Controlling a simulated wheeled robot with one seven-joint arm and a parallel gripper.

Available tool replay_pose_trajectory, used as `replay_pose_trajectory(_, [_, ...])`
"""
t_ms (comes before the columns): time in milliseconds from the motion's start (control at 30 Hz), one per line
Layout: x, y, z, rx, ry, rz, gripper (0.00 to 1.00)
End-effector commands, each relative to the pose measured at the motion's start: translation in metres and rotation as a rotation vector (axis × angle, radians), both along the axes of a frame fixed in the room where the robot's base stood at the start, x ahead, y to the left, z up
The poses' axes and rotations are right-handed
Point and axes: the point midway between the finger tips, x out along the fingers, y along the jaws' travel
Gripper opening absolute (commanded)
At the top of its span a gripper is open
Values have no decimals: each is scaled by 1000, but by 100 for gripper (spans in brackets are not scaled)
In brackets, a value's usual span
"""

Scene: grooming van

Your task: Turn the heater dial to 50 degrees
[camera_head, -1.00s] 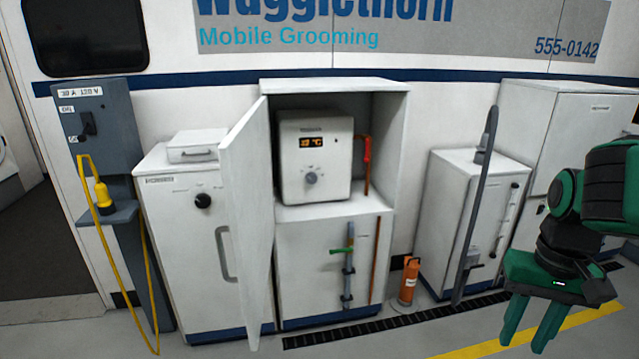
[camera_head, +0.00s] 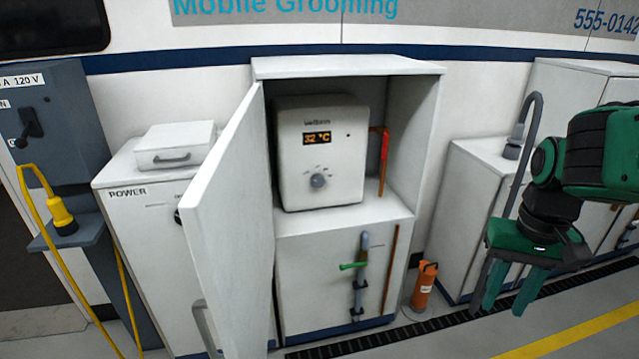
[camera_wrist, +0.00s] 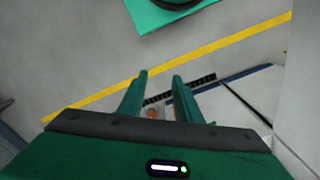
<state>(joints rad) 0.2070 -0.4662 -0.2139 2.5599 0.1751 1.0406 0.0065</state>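The heater (camera_head: 340,150) is a white box inside an open cabinet in the head view. Its orange display (camera_head: 317,138) reads about 32 °C. The grey round heater dial (camera_head: 319,181) sits below the display, with small marks above it. My gripper (camera_head: 506,304) hangs at the right of the head view, apart from the heater and pointing down. Its two green fingers are spread with nothing between them. They also show spread in the wrist view (camera_wrist: 160,92), above the floor. The heater is not recognisable in the wrist view.
The cabinet door (camera_head: 230,220) stands open on the left. A red-handled pipe (camera_head: 384,150) is right of the heater. A green-handled valve (camera_head: 352,266) is below. An orange cylinder (camera_head: 423,288) stands on the floor. A power cabinet (camera_head: 140,235) is left. Floor in front is free.

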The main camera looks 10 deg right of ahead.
Motion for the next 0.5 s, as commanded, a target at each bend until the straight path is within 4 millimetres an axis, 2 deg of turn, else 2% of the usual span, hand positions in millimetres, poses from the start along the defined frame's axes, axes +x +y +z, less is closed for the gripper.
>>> replay_pose_trajectory(300, [0, 0, 0, 0, 0, 0, 31])
replay_pose_trajectory(367, [0, 0, 0, -1, -1, 0, 43])
replay_pose_trajectory(400, [-7, 0, 3, -2, -12, 3, 53])
replay_pose_trajectory(433, [-8, -1, 4, -4, -20, 5, 57])
replay_pose_trajectory(500, [3, -5, 2, -18, -38, 15, 57])
